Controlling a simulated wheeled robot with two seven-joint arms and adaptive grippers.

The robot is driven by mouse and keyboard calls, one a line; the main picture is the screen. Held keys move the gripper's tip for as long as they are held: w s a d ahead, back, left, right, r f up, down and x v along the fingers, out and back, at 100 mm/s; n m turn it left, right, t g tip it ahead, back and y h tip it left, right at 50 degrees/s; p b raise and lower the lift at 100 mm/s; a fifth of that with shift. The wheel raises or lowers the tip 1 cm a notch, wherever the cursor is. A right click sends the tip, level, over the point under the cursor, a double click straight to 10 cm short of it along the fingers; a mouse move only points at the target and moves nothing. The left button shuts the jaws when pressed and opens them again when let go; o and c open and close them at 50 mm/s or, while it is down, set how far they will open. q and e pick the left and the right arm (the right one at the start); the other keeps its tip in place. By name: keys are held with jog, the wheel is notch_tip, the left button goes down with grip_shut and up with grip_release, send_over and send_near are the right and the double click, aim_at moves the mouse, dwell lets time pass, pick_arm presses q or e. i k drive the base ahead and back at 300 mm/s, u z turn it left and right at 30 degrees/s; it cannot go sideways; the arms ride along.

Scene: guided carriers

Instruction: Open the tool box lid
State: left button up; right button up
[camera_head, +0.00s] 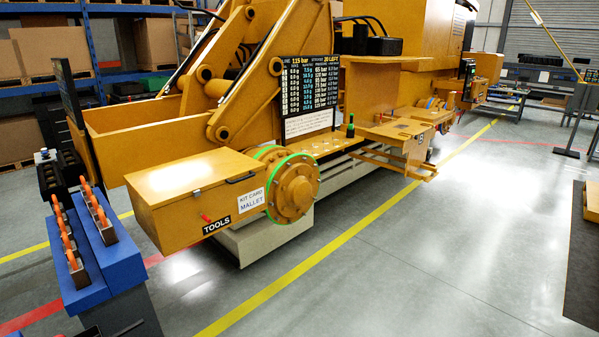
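The tool box (190,232) is a yellow-orange box at the left of the view, with a black "TOOLS" label and a white "KIT CARD MALLET" card on its front. Its flat lid (215,172) appears shut and has a bright glare patch. A small red part (206,218) shows on the front near the label. A round hub with a green rim (292,188) is beside the box's right end. Neither of my grippers is in view.
A blue rack (82,283) with several orange-handled items stands in front of the box at left. Behind the box are an open yellow bin (140,130) and a black pressure chart (309,85). The grey floor (420,260) at right is clear.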

aim_at(158, 186)
jog(key=z, duration=0.25)
jog(key=i, duration=2.35)
jog(key=u, duration=0.55)
